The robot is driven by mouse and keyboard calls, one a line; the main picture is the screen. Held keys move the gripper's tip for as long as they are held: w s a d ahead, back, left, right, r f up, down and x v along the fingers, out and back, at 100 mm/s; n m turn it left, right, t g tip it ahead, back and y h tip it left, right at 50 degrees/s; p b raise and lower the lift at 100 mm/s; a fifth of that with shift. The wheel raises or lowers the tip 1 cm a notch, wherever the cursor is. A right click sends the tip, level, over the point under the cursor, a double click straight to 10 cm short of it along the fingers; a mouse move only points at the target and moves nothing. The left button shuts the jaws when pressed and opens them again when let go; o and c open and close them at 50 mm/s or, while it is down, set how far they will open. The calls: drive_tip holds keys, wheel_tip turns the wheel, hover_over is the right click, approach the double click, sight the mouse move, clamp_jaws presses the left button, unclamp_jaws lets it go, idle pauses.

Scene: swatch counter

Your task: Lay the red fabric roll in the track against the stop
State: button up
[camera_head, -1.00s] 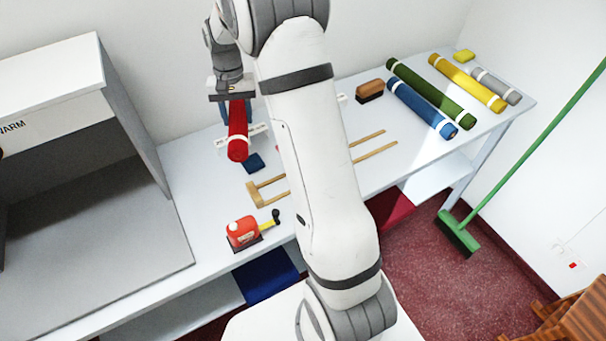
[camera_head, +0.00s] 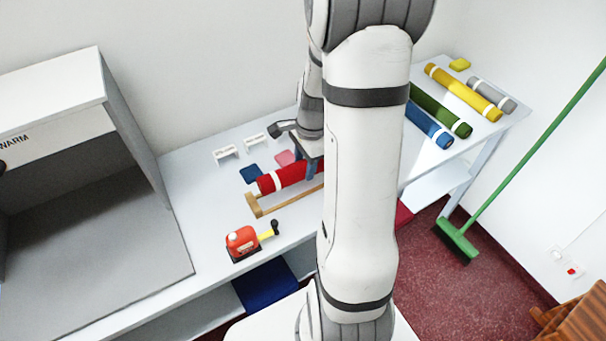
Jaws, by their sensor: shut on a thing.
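The red fabric roll (camera_head: 284,178) has white bands and lies lengthwise along the wooden track, at or just above it. My gripper (camera_head: 311,165) is shut on the roll towards its right part, partly hidden behind my own arm. The track's near rail (camera_head: 287,201) shows in front of the roll; the far rail is mostly hidden. The stop (camera_head: 253,205) is the wooden crosspiece at the track's left end. The roll's left end is close to the stop; I cannot tell whether they touch or whether the roll rests on the counter.
Two white holders (camera_head: 226,154), a blue swatch (camera_head: 250,174) and a pink swatch (camera_head: 285,157) lie behind the track. A red tape dispenser (camera_head: 242,240) stands in front. Blue (camera_head: 430,125), green (camera_head: 440,108) and yellow (camera_head: 463,92) rolls lie at right. A grey warming box (camera_head: 90,210) stands left.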

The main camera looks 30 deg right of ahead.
sight(304, 175)
drive_tip(key=shift+f, duration=2)
drive_tip(key=shift+f, duration=0.1)
drive_tip(key=shift+f, duration=0.3)
drive_tip(key=o, duration=1.1)
drive_tip(key=shift+r, duration=0.1)
